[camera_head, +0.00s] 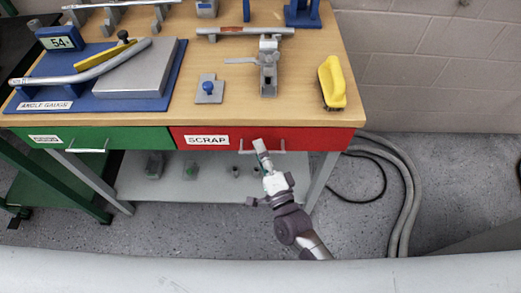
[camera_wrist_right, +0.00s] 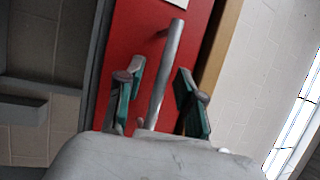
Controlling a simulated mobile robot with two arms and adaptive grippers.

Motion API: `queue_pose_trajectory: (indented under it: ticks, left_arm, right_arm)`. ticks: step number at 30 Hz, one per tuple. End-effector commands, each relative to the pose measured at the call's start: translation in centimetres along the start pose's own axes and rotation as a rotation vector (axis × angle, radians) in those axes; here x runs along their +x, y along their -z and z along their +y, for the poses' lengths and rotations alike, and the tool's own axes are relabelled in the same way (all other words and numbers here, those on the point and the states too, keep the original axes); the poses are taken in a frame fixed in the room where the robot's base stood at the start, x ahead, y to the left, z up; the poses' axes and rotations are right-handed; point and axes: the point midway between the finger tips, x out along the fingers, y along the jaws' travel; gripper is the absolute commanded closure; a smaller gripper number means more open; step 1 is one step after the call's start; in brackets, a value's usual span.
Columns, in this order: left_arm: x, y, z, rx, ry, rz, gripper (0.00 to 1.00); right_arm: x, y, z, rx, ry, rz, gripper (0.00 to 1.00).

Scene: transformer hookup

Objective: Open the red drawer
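The red drawer (camera_head: 315,138) with a "SCRAP" label is set under the right half of the wooden workbench. Its front looks flush with the green drawer beside it, so it is closed. My right gripper (camera_head: 262,149) is in front of the drawer at its silver handle (camera_head: 279,152). In the right wrist view, the red front (camera_wrist_right: 137,48) fills the middle. The handle bar (camera_wrist_right: 167,70) runs between the two green-padded fingers of my right gripper (camera_wrist_right: 160,100), which are open with gaps on both sides. My left gripper is out of view.
The green drawer (camera_head: 90,138) is to the left. The bench top (camera_head: 180,115) holds an angle gauge plate, clamps and a yellow brush (camera_head: 332,83). A lower shelf (camera_head: 215,187) holds small parts. Grey hoses (camera_head: 408,190) lie on the floor at the right.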

Motion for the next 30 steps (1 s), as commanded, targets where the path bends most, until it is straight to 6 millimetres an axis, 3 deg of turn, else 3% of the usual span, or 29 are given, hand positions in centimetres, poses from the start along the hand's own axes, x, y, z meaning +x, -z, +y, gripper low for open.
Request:
queue_pose_trajectory:
  ticks: [3,10,23,30]
  left_arm:
    - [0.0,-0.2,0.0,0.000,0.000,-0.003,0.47]
    - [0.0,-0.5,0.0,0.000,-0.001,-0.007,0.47]
    - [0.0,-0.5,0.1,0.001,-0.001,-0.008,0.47]
    - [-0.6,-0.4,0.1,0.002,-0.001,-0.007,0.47]
  right_arm:
    - [0.0,0.0,0.0,0.000,0.000,0.000,0.63]
    - [0.0,0.0,0.0,0.000,0.000,0.000,1.00]
    - [-0.1,0.0,0.0,0.000,-0.001,0.000,1.00]
    - [-1.9,-0.8,-0.3,0.002,-0.006,-0.002,1.00]
